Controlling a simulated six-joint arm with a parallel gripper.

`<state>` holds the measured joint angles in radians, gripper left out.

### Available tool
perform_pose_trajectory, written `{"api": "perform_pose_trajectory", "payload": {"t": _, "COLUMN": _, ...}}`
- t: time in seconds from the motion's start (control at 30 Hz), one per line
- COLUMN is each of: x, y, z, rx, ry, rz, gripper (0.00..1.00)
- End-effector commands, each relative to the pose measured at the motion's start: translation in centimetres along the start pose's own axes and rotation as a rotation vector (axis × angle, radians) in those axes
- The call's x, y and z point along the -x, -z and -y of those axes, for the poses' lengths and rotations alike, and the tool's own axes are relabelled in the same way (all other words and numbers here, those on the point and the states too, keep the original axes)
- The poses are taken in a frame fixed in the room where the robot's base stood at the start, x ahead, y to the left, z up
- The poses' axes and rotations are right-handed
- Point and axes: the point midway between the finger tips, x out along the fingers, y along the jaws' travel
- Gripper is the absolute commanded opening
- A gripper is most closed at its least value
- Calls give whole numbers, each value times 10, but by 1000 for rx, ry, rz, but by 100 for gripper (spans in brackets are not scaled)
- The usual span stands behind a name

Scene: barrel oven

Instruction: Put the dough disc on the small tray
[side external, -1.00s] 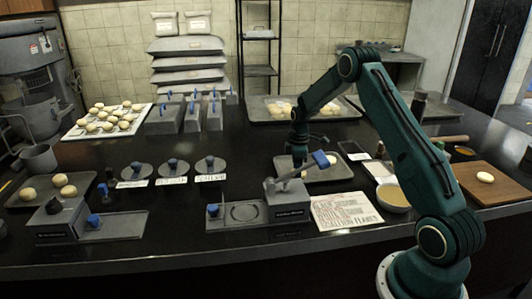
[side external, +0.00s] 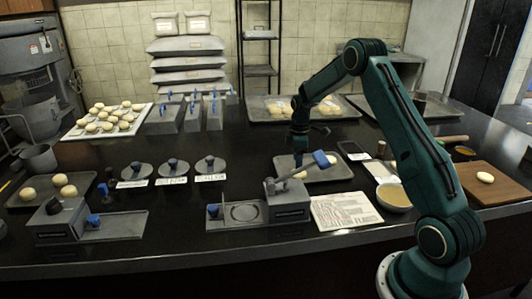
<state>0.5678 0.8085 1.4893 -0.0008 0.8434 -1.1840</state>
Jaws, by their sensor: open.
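The small tray (side external: 330,172) is a grey, shallow tray lying flat on the dark counter right of centre. My gripper (side external: 299,160) points down above the tray's left part, close over that pale shape. It is open; the fingers are dark and small, with nothing clearly seen between them.
A printed sheet (side external: 345,211) and a bowl (side external: 394,195) lie to the right. A tray of dough balls (side external: 300,108) is behind.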

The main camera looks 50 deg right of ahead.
Motion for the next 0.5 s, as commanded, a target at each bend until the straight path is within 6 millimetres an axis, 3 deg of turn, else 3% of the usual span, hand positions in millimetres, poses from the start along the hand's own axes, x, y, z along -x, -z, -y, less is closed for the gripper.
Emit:
{"api": "perform_pose_trajectory", "payload": {"t": 0.3, "x": 54, "y": 0, "z": 0, "rx": 0, "ry": -3, "rz": -1, "gripper": 61}}
{"api": "perform_pose_trajectory", "payload": {"t": 0.5, "x": 76, "y": 0, "z": 0, "rx": 0, "ry": -1, "rz": -1, "gripper": 61}}
